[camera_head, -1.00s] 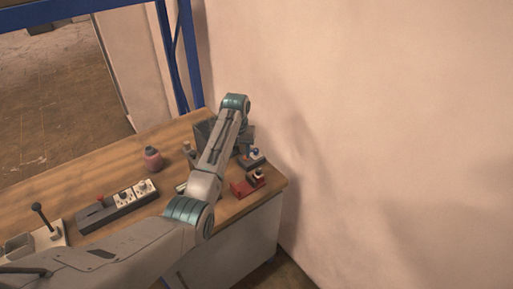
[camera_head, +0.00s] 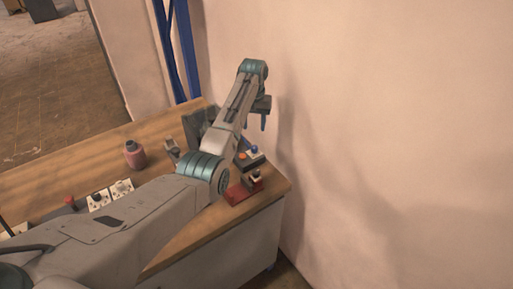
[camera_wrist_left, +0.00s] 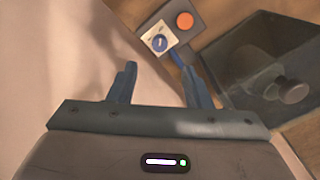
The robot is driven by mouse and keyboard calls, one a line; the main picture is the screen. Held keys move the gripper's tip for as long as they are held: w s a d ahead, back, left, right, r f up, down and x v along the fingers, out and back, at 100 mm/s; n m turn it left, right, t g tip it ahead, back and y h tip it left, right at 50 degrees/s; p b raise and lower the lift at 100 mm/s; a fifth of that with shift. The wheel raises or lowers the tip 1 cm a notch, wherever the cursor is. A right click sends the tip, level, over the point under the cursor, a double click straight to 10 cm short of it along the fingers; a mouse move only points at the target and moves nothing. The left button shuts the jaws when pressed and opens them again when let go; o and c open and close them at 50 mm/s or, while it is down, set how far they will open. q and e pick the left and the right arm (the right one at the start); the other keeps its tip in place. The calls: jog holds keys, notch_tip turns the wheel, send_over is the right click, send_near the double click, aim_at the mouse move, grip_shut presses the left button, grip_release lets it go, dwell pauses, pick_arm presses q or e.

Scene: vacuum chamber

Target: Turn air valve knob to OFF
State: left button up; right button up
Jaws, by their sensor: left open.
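A small box carries a blue knob (camera_head: 253,149) on a light plate and an orange button (camera_head: 242,156); it sits near the table's far right corner. In the left wrist view the blue knob (camera_wrist_left: 159,42) is at the top centre, on a white square plate with dark marks too small to read. The orange button (camera_wrist_left: 184,20) is beside it. My left gripper (camera_head: 259,122) is open and empty, above and apart from the box. In the left wrist view its fingers (camera_wrist_left: 153,62) point towards the knob, and the right fingertip overlaps the box's edge. My right gripper is out of view.
A red-based device (camera_head: 238,194) stands in front of the box. A dark see-through container (camera_wrist_left: 260,65) with a round knob is close to the right finger. The pale wall (camera_head: 390,110) is close on the right.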

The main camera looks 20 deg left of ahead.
aim_at(254, 146)
pick_arm(q)
jog(key=f, duration=0.2)
jog(key=f+p, duration=0.1)
jog(key=shift+w+f, duration=0.15)
jog(key=shift+w, duration=0.1)
notch_tip(254, 146, down, 7)
jog(key=shift+r+p, duration=0.1)
jog(key=shift+p, duration=0.45)
jog(key=shift+s+f, duration=0.1)
jog(key=shift+f, duration=0.4)
grip_shut()
